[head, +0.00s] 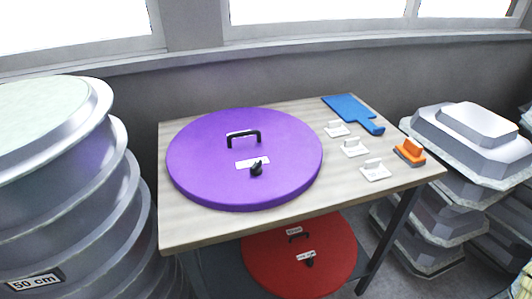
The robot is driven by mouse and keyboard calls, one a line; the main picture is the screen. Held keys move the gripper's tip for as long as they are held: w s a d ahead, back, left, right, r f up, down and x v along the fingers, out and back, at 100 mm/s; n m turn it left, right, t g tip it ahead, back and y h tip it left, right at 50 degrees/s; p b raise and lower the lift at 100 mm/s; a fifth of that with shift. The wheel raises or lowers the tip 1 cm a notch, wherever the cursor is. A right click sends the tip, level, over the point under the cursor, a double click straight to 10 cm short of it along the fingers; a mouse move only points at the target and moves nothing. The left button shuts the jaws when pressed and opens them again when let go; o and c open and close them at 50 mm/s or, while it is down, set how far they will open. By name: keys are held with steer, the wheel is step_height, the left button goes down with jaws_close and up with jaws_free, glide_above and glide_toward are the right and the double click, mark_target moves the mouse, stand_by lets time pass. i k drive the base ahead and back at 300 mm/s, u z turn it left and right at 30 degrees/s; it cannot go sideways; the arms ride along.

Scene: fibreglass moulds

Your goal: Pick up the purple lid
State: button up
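The purple lid (205,158) is a large round disc lying flat on the wooden table (190,230), on its left and middle part. A black bar handle (243,136) stands up near its centre. A small black knob (257,169) and a white label (246,163) sit nearer its front. Nothing covers the lid in the head view. My gripper is not in view.
A blue paddle-shaped board (350,111), several white handled blocks (352,148) and an orange handled tool (410,152) lie on the table's right. A red lid (330,262) lies below. Stacked grey moulds stand left (75,210) and right (450,180).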

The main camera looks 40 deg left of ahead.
mark_target(208, 161)
steer(key=u, duration=0.25)
steer(key=k, duration=0.9)
steer(key=u, duration=0.8)
